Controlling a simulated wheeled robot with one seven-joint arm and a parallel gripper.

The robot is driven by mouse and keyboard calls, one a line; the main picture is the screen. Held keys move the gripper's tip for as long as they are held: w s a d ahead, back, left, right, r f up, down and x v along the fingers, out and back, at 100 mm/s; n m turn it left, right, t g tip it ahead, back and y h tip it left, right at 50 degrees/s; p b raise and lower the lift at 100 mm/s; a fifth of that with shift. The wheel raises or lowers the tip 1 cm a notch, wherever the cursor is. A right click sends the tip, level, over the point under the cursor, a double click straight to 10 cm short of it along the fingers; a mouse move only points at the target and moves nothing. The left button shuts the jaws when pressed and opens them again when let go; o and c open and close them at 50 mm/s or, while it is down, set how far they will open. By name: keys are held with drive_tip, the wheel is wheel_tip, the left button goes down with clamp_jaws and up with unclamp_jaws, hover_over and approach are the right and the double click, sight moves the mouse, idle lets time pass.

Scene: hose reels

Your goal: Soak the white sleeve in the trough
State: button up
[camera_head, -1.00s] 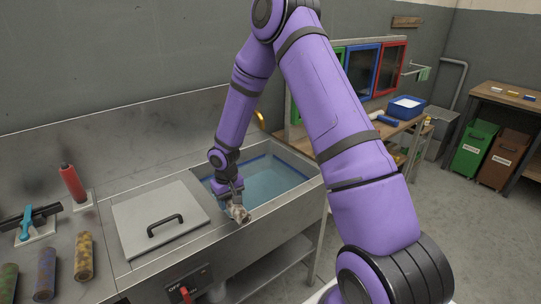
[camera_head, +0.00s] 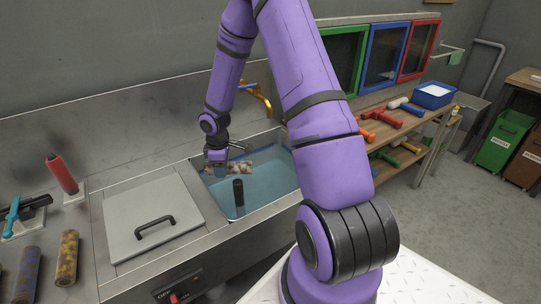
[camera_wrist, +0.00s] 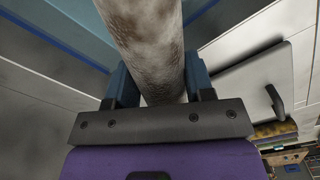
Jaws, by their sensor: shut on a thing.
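The white sleeve (camera_head: 240,169) is a pale tube with brown stains. It lies roughly level over the trough (camera_head: 292,197), a steel basin with blue water; I cannot tell whether it touches the water. My gripper (camera_head: 217,161) is shut on the sleeve near its left end, above the trough's back left part. In the wrist view, the sleeve (camera_wrist: 148,35) sits between the two blue fingers of my gripper (camera_wrist: 157,82), and its far end runs out of frame.
A dark upright post (camera_head: 239,195) stands in the trough in front of the sleeve. An orange tap (camera_head: 257,97) rises behind. A closed lid with a handle (camera_head: 152,218) is at left, with colored rolls (camera_head: 67,258) beyond. A shelf with colored tools (camera_head: 390,118) stands at right.

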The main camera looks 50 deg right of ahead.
drive_tip(key=s+d+r+n, duration=0.2)
drive_tip(key=s+d+n, duration=0.8)
drive_tip(key=d+n, duration=0.35)
drive_tip(key=shift+d+f, duration=0.15)
drive_tip(key=shift+f, duration=5.8)
drive_tip(key=shift+d+f, duration=0.1)
drive_tip(key=shift+f, duration=5.8)
drive_tip(key=shift+a, duration=0.25)
drive_tip(key=shift+a, duration=0.15)
drive_tip(key=shift+d, duration=0.25)
drive_tip(key=shift+a, duration=0.25)
drive_tip(key=shift+d, duration=0.4)
drive_tip(key=shift+a, duration=0.2)
